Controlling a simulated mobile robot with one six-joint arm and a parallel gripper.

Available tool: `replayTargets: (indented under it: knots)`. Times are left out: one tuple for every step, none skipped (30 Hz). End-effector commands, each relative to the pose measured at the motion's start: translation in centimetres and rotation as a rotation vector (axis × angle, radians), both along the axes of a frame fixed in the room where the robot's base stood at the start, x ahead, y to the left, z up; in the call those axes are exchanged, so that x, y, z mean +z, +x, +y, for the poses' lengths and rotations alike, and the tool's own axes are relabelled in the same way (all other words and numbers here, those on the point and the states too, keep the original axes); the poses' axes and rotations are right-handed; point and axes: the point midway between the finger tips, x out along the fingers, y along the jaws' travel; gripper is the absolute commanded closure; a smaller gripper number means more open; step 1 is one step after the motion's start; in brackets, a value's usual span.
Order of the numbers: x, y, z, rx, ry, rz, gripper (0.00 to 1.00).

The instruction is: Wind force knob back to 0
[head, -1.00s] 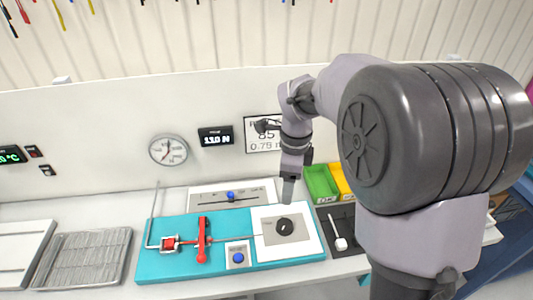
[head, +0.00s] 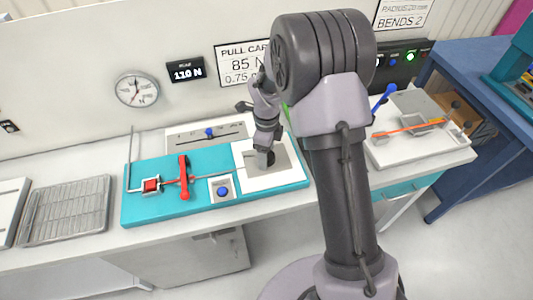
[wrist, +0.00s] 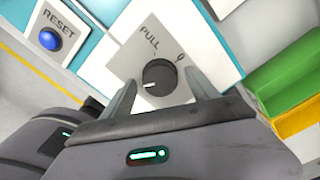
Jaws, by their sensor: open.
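The dark round force knob (wrist: 160,77) sits on a grey plate marked PULL, with a 0 mark at its upper right in the wrist view. Its short white pointer line faces lower left, away from the 0. In the wrist view my gripper (wrist: 161,80) is open, with one finger on each side of the knob. I cannot tell whether the fingers touch it. In the head view my gripper (head: 264,161) is down at the grey plate (head: 284,158) and largely hides the knob.
A blue RESET button (head: 222,191) and a red clamp (head: 184,178) are on the teal board (head: 150,205) to the left. A slider scale (head: 209,133) lies behind. A force display (head: 187,69) reads about 110 N. In the wrist view, a green bin (wrist: 285,75) stands right.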

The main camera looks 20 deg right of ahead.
Motion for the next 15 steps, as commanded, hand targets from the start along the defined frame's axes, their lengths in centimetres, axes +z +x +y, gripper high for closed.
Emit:
replayTargets:
  knots:
    - [-0.04,0.00,0.00,0.000,0.000,0.000,0.31]
    - [-0.04,0.00,0.00,0.000,0.000,0.000,0.31]
    - [-0.01,0.00,0.00,0.000,0.000,0.000,0.31]
    - [0.00,0.01,-0.01,0.000,0.000,0.000,0.31]
    - [0.01,0.01,-0.01,0.000,0.000,0.000,0.31]
    - [0.01,0.01,-0.01,0.001,0.000,0.000,0.31]
    - [0.02,0.01,-0.01,0.001,0.000,0.000,0.37]
    - [0.02,0.01,-0.01,0.001,0.000,0.000,0.43]
    - [0.02,0.01,-0.01,0.001,0.000,0.000,0.51]
    - [0.02,0.01,-0.01,0.001,0.000,0.000,0.57]
    - [0.02,0.01,-0.01,0.001,0.000,0.000,0.63]
    - [0.03,0.01,-0.01,0.001,0.000,0.000,0.70]
    - [0.03,0.01,-0.01,0.001,0.000,0.000,0.76]
    - [0.03,0.01,-0.01,0.001,0.000,0.000,0.82]
    - [0.03,0.01,-0.01,0.001,0.000,0.000,0.90]
